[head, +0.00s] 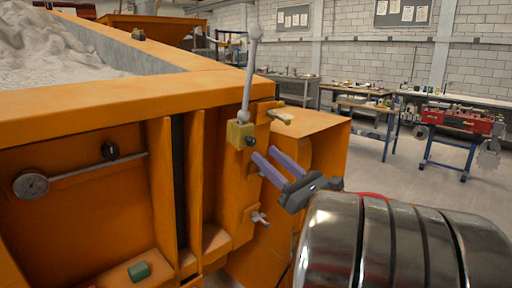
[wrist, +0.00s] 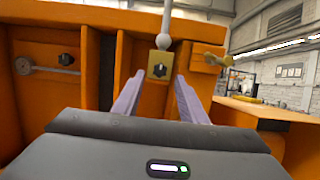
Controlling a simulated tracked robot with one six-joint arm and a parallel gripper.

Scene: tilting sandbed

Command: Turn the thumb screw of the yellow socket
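The yellow socket (head: 240,134) is a small block on the orange frame of the sandbed. A grey lever (head: 249,80) with a ball on top rises from it. The thumb screw (head: 250,141) is a small black knob on the socket's face. In the wrist view the socket (wrist: 152,62) and its thumb screw (wrist: 158,70) appear between and beyond my fingertips. My gripper (head: 265,155) has two purple fingers spread apart, with nothing between them. In the head view the fingertips are just below and right of the socket, apparently apart from it.
A brass handle (head: 279,117) sticks out right of the socket. A metal wing-shaped fitting (head: 260,218) is below. A round gauge on a rod (head: 31,184), another black knob (head: 110,151) and a green block (head: 139,271) are on the left. Workbenches stand well behind.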

